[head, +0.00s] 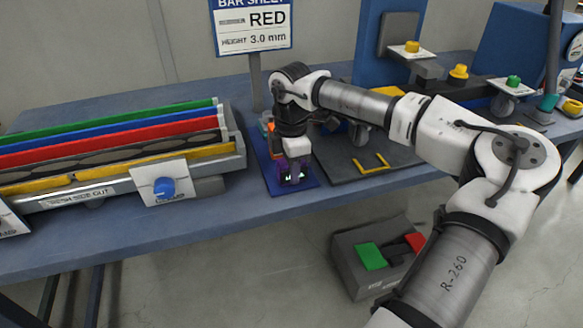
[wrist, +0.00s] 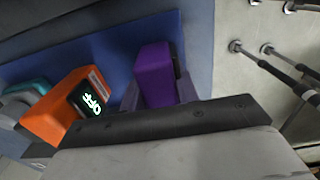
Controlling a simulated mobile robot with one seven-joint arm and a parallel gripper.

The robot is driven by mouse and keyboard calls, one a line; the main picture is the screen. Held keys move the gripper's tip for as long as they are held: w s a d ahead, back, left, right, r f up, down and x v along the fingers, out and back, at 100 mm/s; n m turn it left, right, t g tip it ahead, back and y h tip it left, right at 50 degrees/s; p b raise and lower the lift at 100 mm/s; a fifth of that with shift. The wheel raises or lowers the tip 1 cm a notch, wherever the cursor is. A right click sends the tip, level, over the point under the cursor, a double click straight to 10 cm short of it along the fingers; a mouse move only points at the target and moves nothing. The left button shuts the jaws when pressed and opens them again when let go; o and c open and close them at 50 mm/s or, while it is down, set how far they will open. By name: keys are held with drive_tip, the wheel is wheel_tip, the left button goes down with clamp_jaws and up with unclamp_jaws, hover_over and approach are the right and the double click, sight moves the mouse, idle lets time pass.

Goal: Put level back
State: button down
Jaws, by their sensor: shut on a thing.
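A purple block (head: 298,166) with small green lit marks, seemingly the level, is at my gripper's tip over the blue mat (head: 311,184) in the head view. In the wrist view the purple block (wrist: 155,74) stands between my fingers, with a dark face on its right side. My gripper (wrist: 160,97) is shut on it. My wrist hides part of the block in the head view. I cannot tell whether the block touches the mat.
An orange device (wrist: 62,105) with a lit display and a teal item (wrist: 22,92) stand left of the block. A rack of coloured bars (head: 110,150) lies left; a dark plate with yellow brackets (head: 370,163) lies right. A sign (head: 252,25) stands behind.

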drive_tip(key=c, duration=1)
unclamp_jaws()
drive_tip(key=shift+f, duration=0.1)
drive_tip(key=shift+o, duration=0.2)
wheel_tip(320, 180, up, 14)
drive_tip(key=shift+b, duration=0.35)
drive_tip(key=shift+f, duration=0.1)
